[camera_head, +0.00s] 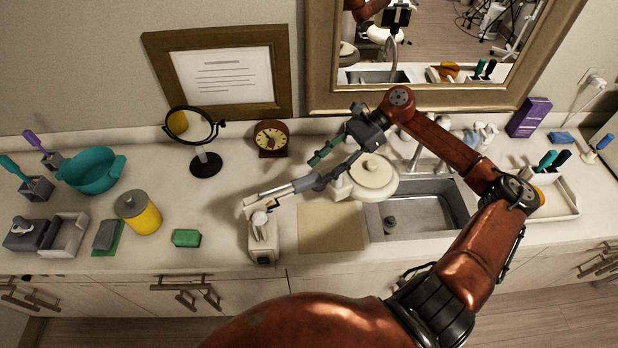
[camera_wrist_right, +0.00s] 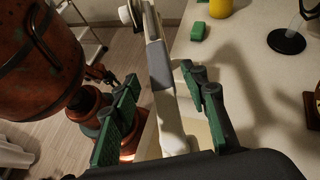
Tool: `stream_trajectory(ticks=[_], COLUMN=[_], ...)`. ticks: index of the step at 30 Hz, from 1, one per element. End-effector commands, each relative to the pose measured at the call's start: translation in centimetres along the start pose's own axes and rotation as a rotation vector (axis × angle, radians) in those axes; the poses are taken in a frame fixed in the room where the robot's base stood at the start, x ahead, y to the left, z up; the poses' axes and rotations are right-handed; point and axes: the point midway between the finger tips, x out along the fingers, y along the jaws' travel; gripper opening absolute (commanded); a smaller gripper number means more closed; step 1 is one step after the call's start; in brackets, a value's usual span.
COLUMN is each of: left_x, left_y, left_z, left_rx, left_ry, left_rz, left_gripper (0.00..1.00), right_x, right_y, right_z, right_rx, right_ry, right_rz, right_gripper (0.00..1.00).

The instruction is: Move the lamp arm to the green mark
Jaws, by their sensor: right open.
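The lamp has a white base (camera_head: 263,243) at the counter's front edge. Its lamp arm (camera_head: 277,192) runs from there right and back toward a round white head (camera_head: 373,177) by the sink. In the right wrist view the white and grey lamp arm (camera_wrist_right: 160,65) passes between the green-padded fingers of my right gripper (camera_wrist_right: 162,108). My right gripper (camera_head: 335,160) is open above the arm; I cannot tell whether either finger touches it. No green mark can be made out on the lamp or counter. My left gripper is out of view.
A beige mat (camera_head: 331,228) lies right of the base, beside the sink (camera_head: 415,212). A green block (camera_head: 186,238), a yellow jar (camera_head: 140,213) and a round stand mirror (camera_head: 205,164) stand to the left. A clock (camera_head: 271,138) is behind. Counter between block and base is clear.

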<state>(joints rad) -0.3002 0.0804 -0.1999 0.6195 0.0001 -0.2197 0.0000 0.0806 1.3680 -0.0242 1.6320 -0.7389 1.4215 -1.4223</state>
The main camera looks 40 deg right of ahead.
Motion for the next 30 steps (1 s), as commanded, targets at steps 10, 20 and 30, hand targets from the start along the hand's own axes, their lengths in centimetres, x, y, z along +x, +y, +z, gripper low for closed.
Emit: stream_trajectory(ticks=[10,20,30], left_x=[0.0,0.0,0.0], left_y=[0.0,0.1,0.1], left_z=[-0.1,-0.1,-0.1], left_rx=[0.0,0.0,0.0], left_ry=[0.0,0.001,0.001], left_rz=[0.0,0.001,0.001], left_gripper=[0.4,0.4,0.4], right_x=[-4.8,-5.1,-5.0], right_y=[0.0,0.0,0.0], right_z=[0.0,0.0,0.0], right_rx=[0.001,0.0,0.0], right_ry=[0.0,0.0,0.0], right_rz=[-0.001,0.001,0.001], right_gripper=[0.41,0.41,0.41])
